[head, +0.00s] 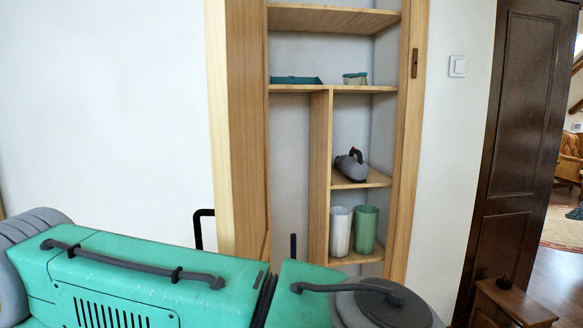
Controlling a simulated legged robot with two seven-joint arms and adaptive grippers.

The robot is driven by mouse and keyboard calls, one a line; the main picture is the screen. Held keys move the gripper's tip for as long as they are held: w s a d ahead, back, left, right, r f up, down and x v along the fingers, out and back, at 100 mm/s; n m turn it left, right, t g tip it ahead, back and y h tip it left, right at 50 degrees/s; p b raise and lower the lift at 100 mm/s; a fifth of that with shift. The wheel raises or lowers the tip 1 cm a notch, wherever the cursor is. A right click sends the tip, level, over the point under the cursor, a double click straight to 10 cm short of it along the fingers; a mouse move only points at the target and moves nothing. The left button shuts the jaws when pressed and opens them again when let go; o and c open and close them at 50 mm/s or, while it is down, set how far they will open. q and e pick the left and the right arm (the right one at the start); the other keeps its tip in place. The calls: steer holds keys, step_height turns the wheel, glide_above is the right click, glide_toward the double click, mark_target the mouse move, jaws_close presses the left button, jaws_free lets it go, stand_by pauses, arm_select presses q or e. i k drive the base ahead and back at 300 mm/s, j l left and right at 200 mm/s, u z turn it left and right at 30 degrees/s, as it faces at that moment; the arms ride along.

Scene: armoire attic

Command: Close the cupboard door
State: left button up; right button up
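The wooden cupboard (320,150) is set in the white wall, and its shelves show. Its door (247,120) stands open on the left side, seen almost edge-on and pointing toward me. A black handle (201,228) sticks out to the left of the door's pale front edge, low down. A small dark plate (415,62) is on the right frame post. The lower door and cupboard are hidden behind a large teal and grey body across the foreground. Neither of my grippers can be made out.
Shelves hold a teal tray (296,80), a small container (355,78), a grey iron-like object (352,165), a white cup (340,231) and a green cup (365,229). A light switch (457,66), a dark room door (515,130) and a small wooden cabinet (510,305) are at right.

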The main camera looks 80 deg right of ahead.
mark_target(236, 32)
steer(key=z, duration=0.95)
steer(key=i+z, duration=0.1)
steer(key=z, duration=0.9)
steer(key=i+z, duration=0.1)
steer(key=z, duration=0.85)
steer(key=i+j+z, duration=0.1)
steer(key=j, duration=0.25)
steer(key=i+j+z, duration=0.1)
steer(key=j, duration=0.25)
steer(key=i+j, duration=0.1)
steer(key=j, duration=0.25)
steer(key=z, duration=0.05)
